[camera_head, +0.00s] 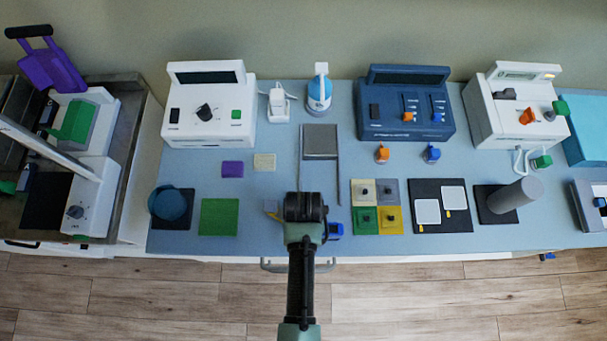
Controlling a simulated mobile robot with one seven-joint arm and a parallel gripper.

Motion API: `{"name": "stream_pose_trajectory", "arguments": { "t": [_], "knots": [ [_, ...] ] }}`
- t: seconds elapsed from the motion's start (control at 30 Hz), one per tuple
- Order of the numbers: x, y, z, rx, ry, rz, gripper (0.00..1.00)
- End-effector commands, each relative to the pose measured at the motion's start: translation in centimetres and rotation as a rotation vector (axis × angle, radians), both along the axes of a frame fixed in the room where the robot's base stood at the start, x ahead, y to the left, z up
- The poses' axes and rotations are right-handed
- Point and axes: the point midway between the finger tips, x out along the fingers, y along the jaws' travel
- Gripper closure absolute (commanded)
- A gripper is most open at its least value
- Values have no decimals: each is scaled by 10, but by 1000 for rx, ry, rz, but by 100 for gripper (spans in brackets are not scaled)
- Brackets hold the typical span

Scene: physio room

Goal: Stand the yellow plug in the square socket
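My gripper (305,207) is seen from above, over the front middle of the blue bench. Its wrist hides the fingertips and anything between or under them. I cannot surely pick out the yellow plug or the square socket. A yellow square (390,222) with a dark knob sits in a block of four coloured squares, right of my gripper. A small grey and yellowish thing (270,207) shows just left of the gripper, partly hidden. A blue thing (335,230) shows just right of it. An orange plug-like piece (382,154) and a blue one (431,154) stand before the dark blue device.
A white device (210,118), a dark blue device (405,122) and another white device (508,122) line the back. A grey square tray (320,142) lies beyond my gripper. Right are white pads (428,211) and a leaning grey cylinder (516,195); left lies a green mat (219,217).

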Motion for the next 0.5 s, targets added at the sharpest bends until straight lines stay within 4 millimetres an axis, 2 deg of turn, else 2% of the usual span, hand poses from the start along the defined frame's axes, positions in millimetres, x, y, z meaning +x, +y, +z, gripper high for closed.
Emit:
{"name": "stream_pose_trajectory", "arguments": {
  "t": [0.5],
  "knots": [
    [0,0,-8,0,0,0,100]
  ]
}}
